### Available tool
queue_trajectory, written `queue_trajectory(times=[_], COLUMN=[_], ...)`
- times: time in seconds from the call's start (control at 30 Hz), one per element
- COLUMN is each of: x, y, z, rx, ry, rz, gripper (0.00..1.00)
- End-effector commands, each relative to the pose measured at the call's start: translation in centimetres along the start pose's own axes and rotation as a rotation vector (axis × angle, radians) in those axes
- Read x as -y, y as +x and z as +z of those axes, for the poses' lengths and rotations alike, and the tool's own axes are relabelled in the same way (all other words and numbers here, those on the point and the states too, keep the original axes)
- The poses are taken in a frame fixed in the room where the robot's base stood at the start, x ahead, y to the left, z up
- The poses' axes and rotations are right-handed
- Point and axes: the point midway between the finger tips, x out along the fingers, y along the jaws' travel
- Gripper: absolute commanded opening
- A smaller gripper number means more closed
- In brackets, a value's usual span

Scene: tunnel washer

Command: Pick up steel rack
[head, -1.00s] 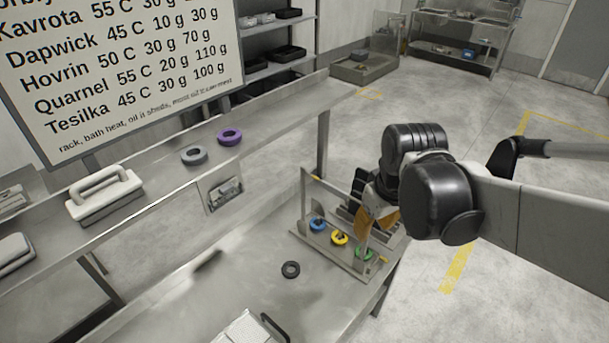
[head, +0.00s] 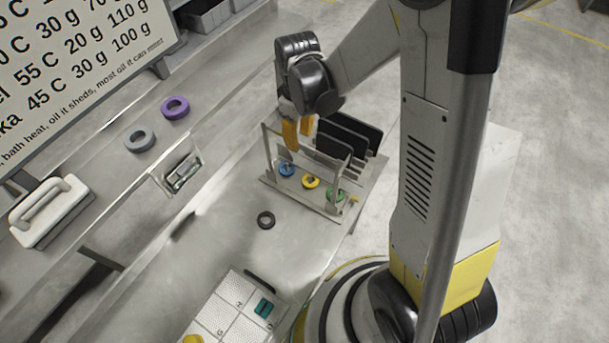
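The steel rack (head: 333,209) stands on the steel bench near its right edge. It has two uprights joined by a top bar. Dark plates (head: 347,136) stand in its rear part. Blue (head: 286,170), yellow (head: 310,181) and green (head: 334,193) rings sit along its front. My gripper (head: 297,131), with orange fingertips, points down at the rack's top bar. The two fingertips show with the bar's line running by them. I cannot tell whether they touch or grip the bar. The arm's dark wrist hides part of the gripper.
A black ring (head: 266,220) lies on the bench in front of the rack. A white tiled tray (head: 215,317) sits at the bottom. Grey (head: 140,139) and purple (head: 175,107) rings and a white handled block (head: 50,212) are on the raised shelf at left.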

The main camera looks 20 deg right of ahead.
Motion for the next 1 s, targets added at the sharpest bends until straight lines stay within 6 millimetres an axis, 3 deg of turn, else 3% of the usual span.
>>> queue_trajectory(times=[0.1,0.23,1.0], x=[-0.4,-0.3,-0.3], y=[2.1,3.4,4.0], z=[0.0,0.0,0.0], rx=[0.0,0.0,0.0], ry=[0.001,0.001,0.001], rz=[0.0,0.0,0.0], gripper=[0.33,0.33,0.33])
